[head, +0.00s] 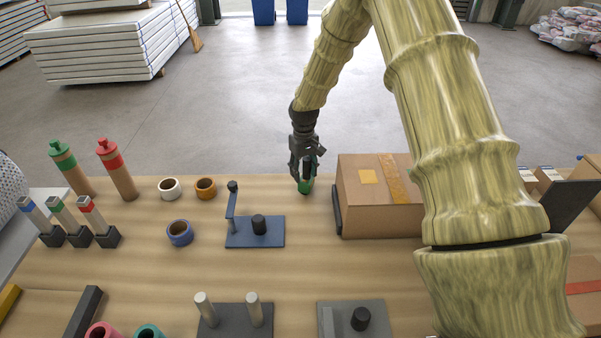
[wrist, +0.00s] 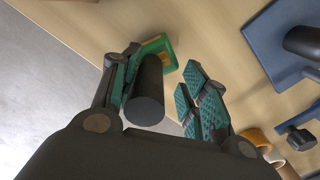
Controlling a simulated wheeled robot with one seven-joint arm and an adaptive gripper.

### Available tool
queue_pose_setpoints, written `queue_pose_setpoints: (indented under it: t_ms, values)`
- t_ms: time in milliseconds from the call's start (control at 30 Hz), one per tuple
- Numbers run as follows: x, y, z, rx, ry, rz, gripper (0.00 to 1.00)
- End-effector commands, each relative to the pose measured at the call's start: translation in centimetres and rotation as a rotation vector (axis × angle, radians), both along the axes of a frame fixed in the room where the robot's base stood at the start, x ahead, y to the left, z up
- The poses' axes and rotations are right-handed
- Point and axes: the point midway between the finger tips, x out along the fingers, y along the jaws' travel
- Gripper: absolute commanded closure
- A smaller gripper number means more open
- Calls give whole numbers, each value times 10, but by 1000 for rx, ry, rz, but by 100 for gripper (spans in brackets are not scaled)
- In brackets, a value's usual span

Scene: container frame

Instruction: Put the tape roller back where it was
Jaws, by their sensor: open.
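A tool with a black cylindrical handle and a green end, which I take for the tape roller (head: 306,186), stands near the far edge of the table. In the wrist view its black handle (wrist: 147,92) points toward the camera, with the green end beyond it. My gripper (head: 303,168) comes down over it from above; its fingers (wrist: 160,84) are open. The handle is between them, close to the left finger, with a gap to the right finger. The gripper hides much of the tool in the head view.
A cardboard box (head: 362,205) stands right of the gripper. A blue base (head: 262,240) with a bent post and black peg stands left. White (head: 169,188), orange (head: 206,188) and blue (head: 180,233) rolls lie further left. A grey plate (head: 338,318) with a black knob is nearer. Bare table surrounds the tool.

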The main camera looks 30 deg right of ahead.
Motion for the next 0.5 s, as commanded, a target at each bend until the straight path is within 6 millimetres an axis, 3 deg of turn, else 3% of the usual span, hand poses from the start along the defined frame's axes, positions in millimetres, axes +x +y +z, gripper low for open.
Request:
queue_pose_setpoints:
  t_ms: [500]
  values:
    - [1,0,65,0,-3,1,56]
